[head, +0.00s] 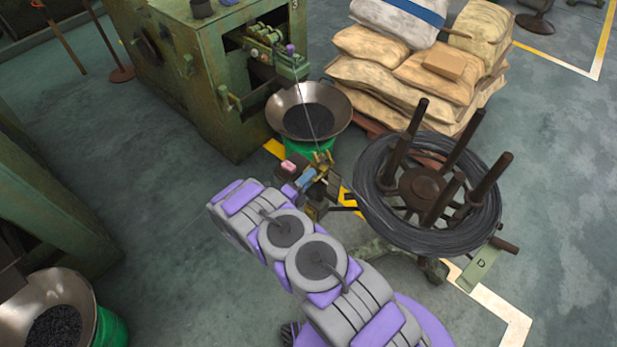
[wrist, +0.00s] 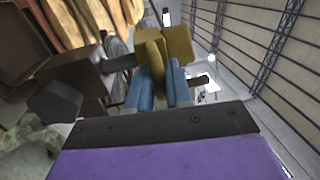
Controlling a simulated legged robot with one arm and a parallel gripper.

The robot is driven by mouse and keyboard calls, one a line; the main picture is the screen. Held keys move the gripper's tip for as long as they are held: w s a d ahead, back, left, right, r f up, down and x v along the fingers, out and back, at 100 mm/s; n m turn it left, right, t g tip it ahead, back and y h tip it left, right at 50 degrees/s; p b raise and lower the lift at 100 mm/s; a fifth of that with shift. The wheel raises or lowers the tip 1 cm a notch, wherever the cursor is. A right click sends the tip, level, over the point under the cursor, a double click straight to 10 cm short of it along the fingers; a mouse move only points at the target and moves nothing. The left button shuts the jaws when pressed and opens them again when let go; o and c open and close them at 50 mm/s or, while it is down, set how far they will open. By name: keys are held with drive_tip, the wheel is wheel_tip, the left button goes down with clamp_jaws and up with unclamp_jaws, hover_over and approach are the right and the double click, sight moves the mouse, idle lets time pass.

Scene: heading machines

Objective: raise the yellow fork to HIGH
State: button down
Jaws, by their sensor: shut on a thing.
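The yellow fork (head: 323,158) stands between the green machine and the wire coil in the head view. In the wrist view the yellow fork (wrist: 178,42) rises above my fingers, its lower part between them. My gripper (head: 306,176) has blue fingers and is shut on the fork; in the wrist view my gripper (wrist: 158,88) shows a blue finger on each side of the yellow piece. Dark brown bars and a bracket (head: 317,208) sit close around the fork. I see no mark reading HIGH. A thin wire (head: 303,97) runs from the machine down towards the fork.
A wire coil (head: 372,205) on a stand with upright posts is close right. A green machine (head: 215,80) and a bowl of dark parts (head: 283,113) are behind. Stacked sacks (head: 375,90) stand back right. Another bowl (head: 75,290) is lower left. The left floor is mostly clear.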

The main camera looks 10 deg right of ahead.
sight(309, 167)
idle(0.4)
wheel_tip(309, 167, up, 6)
drive_tip(key=p, duration=0.5)
drive_tip(key=shift+f, duration=0.2)
drive_tip(key=shift+w, duration=0.1)
drive_tip(key=c, duration=1.2)
unclamp_jaws()
drive_tip(key=shift+f, duration=0.1)
drive_tip(key=p+v, duration=0.2)
drive_tip(key=v, duration=1.5)
drive_tip(key=shift+a+f, duration=0.15)
